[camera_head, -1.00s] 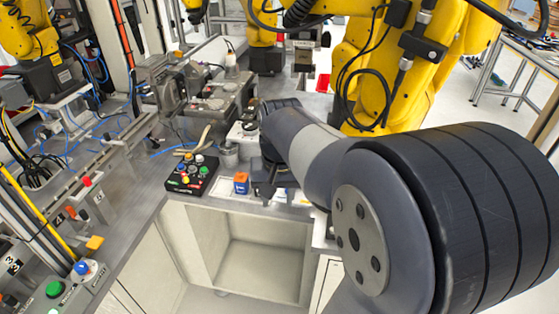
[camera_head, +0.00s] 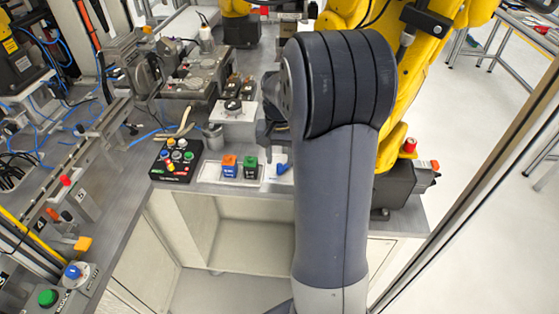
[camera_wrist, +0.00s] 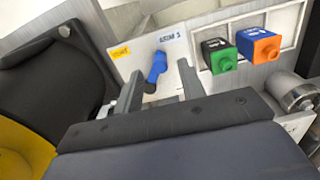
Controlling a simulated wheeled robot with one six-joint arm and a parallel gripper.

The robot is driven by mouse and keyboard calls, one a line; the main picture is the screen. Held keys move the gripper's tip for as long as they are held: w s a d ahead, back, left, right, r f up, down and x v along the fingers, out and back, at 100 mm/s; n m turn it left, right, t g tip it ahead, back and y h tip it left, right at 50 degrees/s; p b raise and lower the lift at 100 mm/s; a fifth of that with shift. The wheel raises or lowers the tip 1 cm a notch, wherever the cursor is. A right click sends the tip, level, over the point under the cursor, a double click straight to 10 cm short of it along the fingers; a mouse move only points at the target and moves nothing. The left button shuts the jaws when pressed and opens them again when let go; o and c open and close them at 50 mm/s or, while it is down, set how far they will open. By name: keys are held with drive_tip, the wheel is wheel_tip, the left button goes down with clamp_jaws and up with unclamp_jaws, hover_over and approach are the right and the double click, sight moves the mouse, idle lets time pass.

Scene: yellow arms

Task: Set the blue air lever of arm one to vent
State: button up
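The blue lever (camera_wrist: 155,71) sits on a white panel (camera_wrist: 133,33) with an upside-down label that seems to read ARM 1. It lies slightly tilted across the panel; a yellow label (camera_wrist: 120,51) is at its left, its text too small to read surely. In the head view the lever (camera_head: 282,168) shows as a small blue piece beside my arm. My gripper (camera_wrist: 158,80) is open, one finger to each side of the lever in the wrist view. I cannot tell whether a finger touches it. In the head view my gripper is mostly hidden by my arm.
A green block (camera_wrist: 219,56) and an orange-and-blue block (camera_wrist: 258,46) stand in a white frame close to the right finger. A black button box (camera_head: 176,160) and a metal cup (camera_head: 213,137) are left of them. A yellow arm (camera_head: 393,100) stands behind.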

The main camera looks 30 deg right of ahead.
drive_tip(key=shift+f, duration=1.2)
drive_tip(key=shift+c, duration=0.6)
clamp_jaws()
